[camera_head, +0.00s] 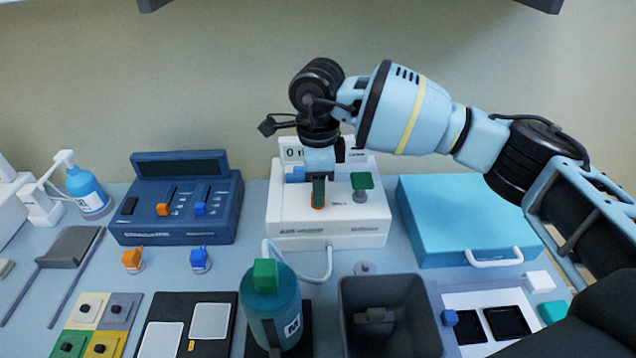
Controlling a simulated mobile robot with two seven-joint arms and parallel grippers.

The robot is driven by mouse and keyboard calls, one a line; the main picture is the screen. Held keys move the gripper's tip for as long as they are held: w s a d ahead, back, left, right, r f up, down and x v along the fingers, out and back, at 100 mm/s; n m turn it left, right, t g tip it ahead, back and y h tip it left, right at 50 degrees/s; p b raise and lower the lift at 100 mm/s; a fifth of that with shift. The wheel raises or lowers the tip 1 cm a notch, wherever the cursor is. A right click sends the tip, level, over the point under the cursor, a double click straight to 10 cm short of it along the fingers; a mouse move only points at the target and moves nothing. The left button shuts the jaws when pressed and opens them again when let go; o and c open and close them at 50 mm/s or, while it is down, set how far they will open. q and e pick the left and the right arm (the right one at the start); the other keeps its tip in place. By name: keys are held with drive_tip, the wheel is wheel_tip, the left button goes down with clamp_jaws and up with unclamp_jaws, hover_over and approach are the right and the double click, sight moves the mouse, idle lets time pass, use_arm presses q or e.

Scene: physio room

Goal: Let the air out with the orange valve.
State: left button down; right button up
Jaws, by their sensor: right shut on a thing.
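The white device (290,228) stands at the back middle of the table, with a small display (292,155) on its upper part. The display shows a 0, and the rest of it is partly hidden by my arm. The orange valve (318,205) is on the device's top face, and mostly its lower part shows. My right gripper (318,190) comes down from above and is shut on the orange valve. A green valve (362,184) sits just right of it, apart from the gripper. A blue part (295,175) shows just left of the gripper. My left gripper is not in view.
A dark blue console (178,222) with orange and blue sliders stands left of the device. A light blue case (465,215) lies to the right. A teal bottle (271,305) and a grey bin (390,330) stand in front. A white tube (325,270) runs from the device.

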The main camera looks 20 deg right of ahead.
idle(0.4)
drive_tip(key=o, duration=1)
drive_tip(key=shift+r, duration=0.1)
drive_tip(key=shift+r, duration=3.8)
